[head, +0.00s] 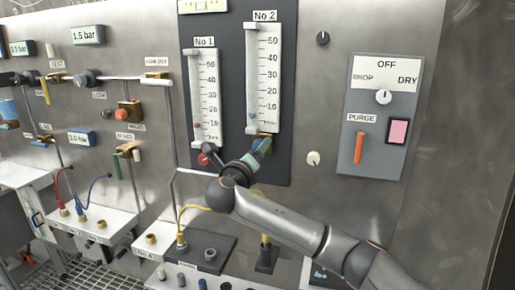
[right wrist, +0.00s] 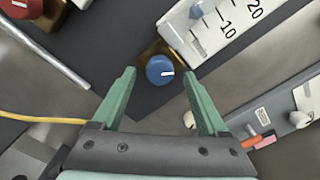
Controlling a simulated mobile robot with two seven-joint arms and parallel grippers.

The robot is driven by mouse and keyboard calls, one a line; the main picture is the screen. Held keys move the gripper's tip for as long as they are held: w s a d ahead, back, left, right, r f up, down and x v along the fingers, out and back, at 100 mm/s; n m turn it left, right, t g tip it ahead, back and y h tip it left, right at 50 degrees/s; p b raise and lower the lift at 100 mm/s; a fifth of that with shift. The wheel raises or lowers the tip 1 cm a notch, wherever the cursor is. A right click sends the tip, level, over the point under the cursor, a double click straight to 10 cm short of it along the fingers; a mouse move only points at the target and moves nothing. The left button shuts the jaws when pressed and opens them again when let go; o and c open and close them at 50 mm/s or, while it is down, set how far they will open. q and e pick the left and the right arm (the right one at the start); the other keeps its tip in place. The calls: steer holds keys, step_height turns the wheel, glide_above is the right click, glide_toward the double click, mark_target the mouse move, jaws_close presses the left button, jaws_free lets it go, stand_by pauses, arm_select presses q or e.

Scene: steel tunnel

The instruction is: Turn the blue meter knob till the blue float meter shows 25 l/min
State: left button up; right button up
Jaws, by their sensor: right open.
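The blue meter knob (right wrist: 160,70) sits on a brass block below the float meter marked No 2 (head: 263,78). In the right wrist view it lies between the tips of my right gripper (right wrist: 160,76), with a gap on each side. Its white pointer line points to the right. The blue float (head: 252,116) is low in the tube, a little below the 10 mark; it also shows in the right wrist view (right wrist: 196,12). In the head view my open right gripper (head: 262,146) covers the knob. My left gripper is not in view.
Meter No 1 (head: 205,98) with its red knob (head: 204,159) stands close to the left. A white knob (head: 313,158) and a grey switch panel (head: 380,120) are to the right. A yellow cable (head: 190,212) and a bench with fittings lie below.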

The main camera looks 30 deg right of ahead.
steer(key=shift+x, duration=1.05)
jaws_close()
